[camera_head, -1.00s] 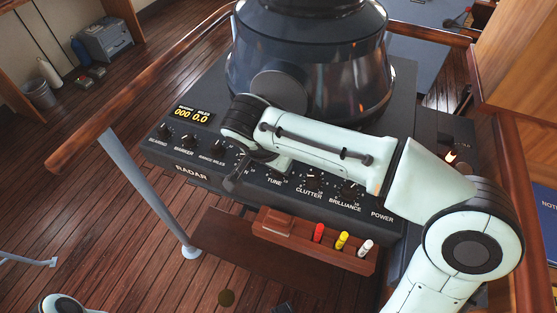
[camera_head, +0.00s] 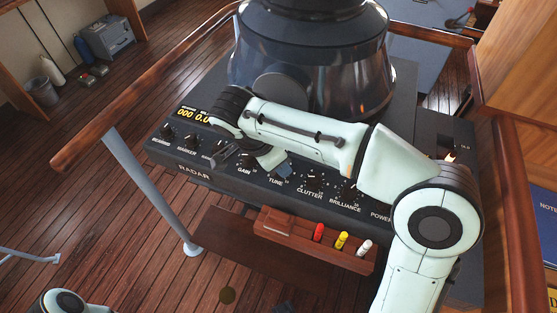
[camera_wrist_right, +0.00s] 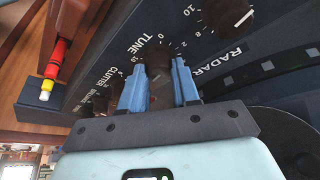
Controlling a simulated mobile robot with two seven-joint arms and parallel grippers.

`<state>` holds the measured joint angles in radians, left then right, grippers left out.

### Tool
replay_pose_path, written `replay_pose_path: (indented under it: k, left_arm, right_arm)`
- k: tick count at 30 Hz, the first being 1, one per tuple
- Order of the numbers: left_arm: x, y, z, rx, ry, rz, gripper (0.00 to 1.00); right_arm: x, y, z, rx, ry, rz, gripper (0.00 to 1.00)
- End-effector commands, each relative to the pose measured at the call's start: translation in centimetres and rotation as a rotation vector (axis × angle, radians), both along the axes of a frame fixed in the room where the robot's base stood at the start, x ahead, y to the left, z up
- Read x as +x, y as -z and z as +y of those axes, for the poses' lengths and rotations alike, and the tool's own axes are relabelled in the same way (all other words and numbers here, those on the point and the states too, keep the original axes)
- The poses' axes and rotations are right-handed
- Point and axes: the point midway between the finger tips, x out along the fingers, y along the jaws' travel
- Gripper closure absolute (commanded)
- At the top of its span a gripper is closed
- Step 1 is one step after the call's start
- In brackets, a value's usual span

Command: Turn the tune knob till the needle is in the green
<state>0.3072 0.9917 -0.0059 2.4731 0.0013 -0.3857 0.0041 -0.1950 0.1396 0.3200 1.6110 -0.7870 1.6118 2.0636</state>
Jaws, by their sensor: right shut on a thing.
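The dark tune knob (camera_wrist_right: 158,62) is on the radar panel beside its TUNE label in the right wrist view. The two blue fingers of my right gripper (camera_wrist_right: 157,75) stand on either side of it, shut on it. In the head view, one blue fingertip of my right gripper (camera_head: 284,169) shows just above the TUNE label, and my arm hides the knob. No needle or green band can be made out in either view. My left gripper is out of view; only a piece of my left arm shows at the bottom left.
The radar panel (camera_head: 215,170) has knobs to both sides, with the gain knob (camera_head: 243,160) left and the clutter knob (camera_head: 313,178) right. A wooden holder (camera_head: 285,231) with red, yellow and white markers is below. A wooden handrail (camera_head: 150,95) runs at left.

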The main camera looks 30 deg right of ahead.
Motion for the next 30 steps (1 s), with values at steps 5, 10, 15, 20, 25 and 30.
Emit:
replay_pose_path:
  k: [5, 10, 15, 20, 25, 30]
  left_arm:
    - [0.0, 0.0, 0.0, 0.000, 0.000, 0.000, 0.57]
    - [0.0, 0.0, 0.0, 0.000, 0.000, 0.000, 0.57]
    - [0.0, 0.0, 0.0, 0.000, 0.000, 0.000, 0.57]
    - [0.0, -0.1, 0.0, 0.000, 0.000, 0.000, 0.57]
    - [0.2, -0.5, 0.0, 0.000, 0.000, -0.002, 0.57]
    - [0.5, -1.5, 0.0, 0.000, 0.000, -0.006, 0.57]
  right_arm:
    - [0.0, 0.1, 0.1, 0.003, -0.001, 0.002, 1.00]
    - [0.0, 0.1, 0.1, 0.003, -0.002, 0.002, 0.45]
    - [0.0, 0.1, 0.1, 0.002, -0.002, 0.001, 0.45]
    - [0.0, -0.2, 0.1, 0.002, -0.002, 0.000, 0.45]
    - [0.0, -2.2, 1.0, 0.003, -0.004, -0.002, 0.45]
    - [-0.1, -5.8, 2.5, 0.004, -0.005, -0.004, 0.45]
